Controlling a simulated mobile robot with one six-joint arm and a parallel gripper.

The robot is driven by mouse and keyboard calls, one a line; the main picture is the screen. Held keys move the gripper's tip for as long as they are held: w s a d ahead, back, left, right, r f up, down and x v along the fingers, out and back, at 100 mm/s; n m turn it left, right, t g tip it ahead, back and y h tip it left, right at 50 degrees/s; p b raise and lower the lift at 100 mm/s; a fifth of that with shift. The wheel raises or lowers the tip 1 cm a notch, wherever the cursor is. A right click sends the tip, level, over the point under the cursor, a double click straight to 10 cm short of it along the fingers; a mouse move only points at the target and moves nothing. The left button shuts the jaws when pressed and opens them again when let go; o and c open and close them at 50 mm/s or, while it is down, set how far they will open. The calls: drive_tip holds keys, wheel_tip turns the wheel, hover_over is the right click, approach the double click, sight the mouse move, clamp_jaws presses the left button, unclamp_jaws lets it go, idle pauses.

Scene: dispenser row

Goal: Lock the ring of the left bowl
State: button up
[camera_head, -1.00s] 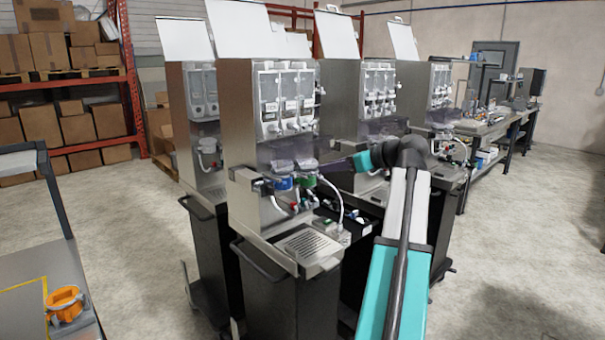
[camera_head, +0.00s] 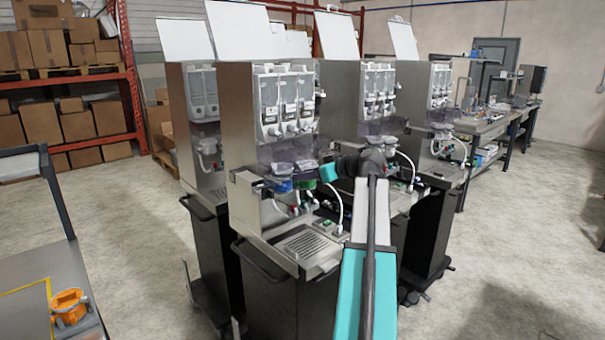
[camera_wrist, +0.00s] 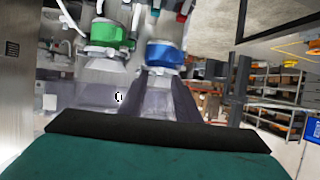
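The left bowl (camera_head: 268,153) is a clear container on the front dispenser. Its blue ring (camera_head: 283,186) sits below it, left of the green ring (camera_head: 307,182). In the wrist view, whose picture looks turned over, the blue ring (camera_wrist: 165,54) is at the upper middle and the green ring (camera_wrist: 110,35) is to its left. My gripper (camera_wrist: 162,76) points at the blue ring, with its two dark fingers apart and their tips close to it. I cannot tell whether they touch it. In the head view my wrist hides part of the dispenser, and the fingertips are not clear.
The front dispenser has a drip tray (camera_head: 308,242) and a white hose (camera_head: 340,212) beside the rings. More dispensers stand close behind it. An orange part (camera_head: 69,306) lies on a grey table at lower left. Open concrete floor (camera_head: 520,230) is at right.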

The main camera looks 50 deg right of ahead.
drive_tip(key=shift+x, duration=1.2)
clamp_jaws()
